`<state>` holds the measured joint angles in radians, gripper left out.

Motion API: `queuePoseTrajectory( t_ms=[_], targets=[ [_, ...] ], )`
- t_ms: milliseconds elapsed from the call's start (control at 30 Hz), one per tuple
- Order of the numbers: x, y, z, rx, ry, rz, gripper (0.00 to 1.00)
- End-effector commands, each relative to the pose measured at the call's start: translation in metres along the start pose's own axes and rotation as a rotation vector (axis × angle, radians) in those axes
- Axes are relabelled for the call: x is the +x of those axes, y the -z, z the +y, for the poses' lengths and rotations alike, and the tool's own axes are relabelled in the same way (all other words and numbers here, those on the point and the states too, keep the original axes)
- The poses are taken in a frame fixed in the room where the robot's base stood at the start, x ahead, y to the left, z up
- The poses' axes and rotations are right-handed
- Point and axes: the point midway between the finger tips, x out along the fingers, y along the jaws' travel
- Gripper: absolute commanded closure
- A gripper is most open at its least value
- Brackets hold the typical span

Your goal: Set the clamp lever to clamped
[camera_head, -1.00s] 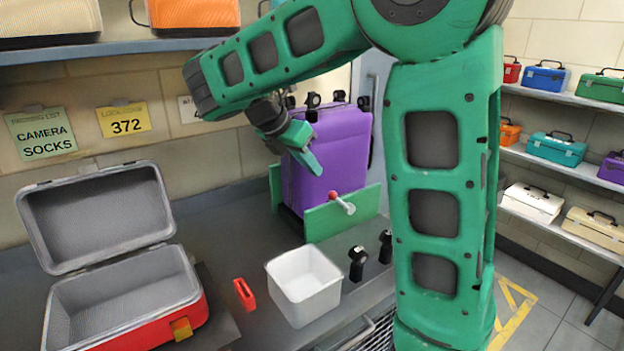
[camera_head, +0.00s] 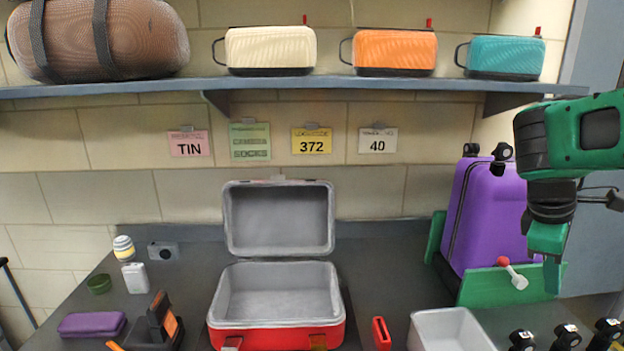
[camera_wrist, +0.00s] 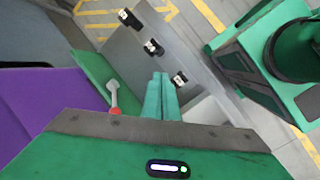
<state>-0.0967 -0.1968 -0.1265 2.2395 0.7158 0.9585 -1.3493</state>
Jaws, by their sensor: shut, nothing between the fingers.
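The clamp lever (camera_head: 513,273) has a white arm and a red knob. It sits on the front green plate (camera_head: 488,291) of the clamp that holds the purple suitcase (camera_head: 486,215). In the head view its red end points up and to the left. My gripper (camera_head: 552,277) is shut and empty, pointing down just right of the lever, apart from it as far as I can tell. In the wrist view the green fingers (camera_wrist: 161,97) lie together, and the lever (camera_wrist: 114,96) shows to their left.
An open red case (camera_head: 335,335) with grey lining stands mid-counter. A white bin (camera_head: 412,330) and a small red item (camera_head: 381,333) are right of it. Several black knobs (camera_head: 566,337) stand along the front right edge. A shelf (camera_head: 360,84) with cases runs above.

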Motion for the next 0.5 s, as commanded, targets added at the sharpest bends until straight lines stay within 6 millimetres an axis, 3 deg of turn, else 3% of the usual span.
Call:
queuePoseTrajectory(
  t_ms=[200,500],
  targets=[
    [0.022,-0.037,-0.043,0.421,0.115,0.048,1.00],
    [0.043,-0.065,-0.114,0.971,0.296,0.058,1.00]
  ],
)
